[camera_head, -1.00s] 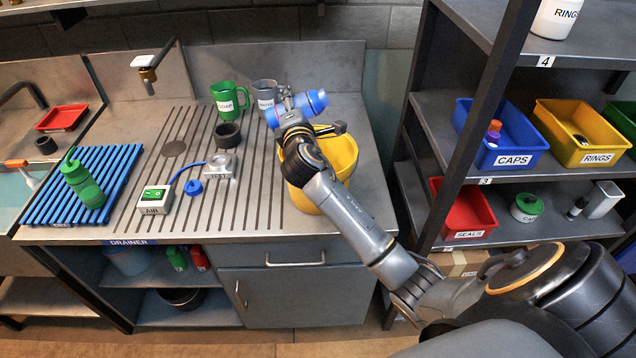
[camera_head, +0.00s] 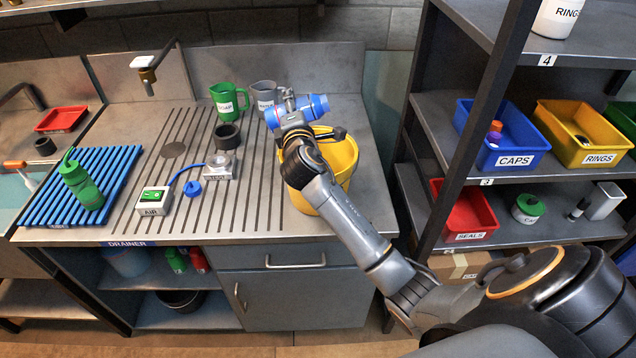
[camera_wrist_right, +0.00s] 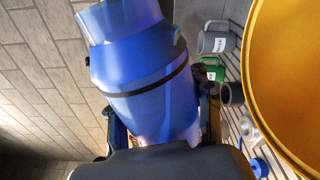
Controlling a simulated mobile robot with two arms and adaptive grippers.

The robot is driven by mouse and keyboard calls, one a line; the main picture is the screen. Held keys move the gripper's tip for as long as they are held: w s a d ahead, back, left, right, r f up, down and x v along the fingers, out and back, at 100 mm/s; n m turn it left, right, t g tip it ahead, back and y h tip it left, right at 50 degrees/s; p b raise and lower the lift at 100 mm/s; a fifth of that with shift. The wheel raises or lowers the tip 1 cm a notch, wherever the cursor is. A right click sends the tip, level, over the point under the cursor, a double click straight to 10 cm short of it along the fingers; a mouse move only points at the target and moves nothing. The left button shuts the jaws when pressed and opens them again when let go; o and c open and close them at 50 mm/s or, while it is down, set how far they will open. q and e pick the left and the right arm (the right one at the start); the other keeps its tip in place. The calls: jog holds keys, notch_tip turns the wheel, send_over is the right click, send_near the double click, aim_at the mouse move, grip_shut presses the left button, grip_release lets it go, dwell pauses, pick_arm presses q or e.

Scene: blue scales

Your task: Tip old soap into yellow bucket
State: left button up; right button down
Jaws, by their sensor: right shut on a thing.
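A blue bottle (camera_head: 312,106) lies tipped almost on its side, its narrower end pointing right, by the back rim of the yellow bucket (camera_head: 343,165). My right gripper (camera_head: 289,106) is shut on the bottle's body. The bottle fills the middle of the right wrist view (camera_wrist_right: 150,85), with the bucket's rim and inside (camera_wrist_right: 290,70) at the right. I cannot see liquid leaving the bottle, and most of the bucket's inside is hidden by my arm in the head view. My left gripper is not in view.
A green mug (camera_head: 228,101) and a grey mug (camera_head: 263,97) stand behind, left of the bottle. A green bottle (camera_head: 82,184) stands on the blue rack (camera_head: 117,172).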

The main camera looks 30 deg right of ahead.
dwell(0.3)
jog(key=shift+f+m+b, duration=0.3)
jog(key=shift+m+b, duration=0.15)
jog(key=shift+m, duration=0.25)
jog(key=shift+f+m+b, duration=0.4)
jog(key=shift+m+b, duration=0.1)
jog(key=shift+m, duration=0.2)
dwell(0.5)
jog(key=shift+s+d+m, duration=0.1)
jog(key=shift+m, duration=0.3)
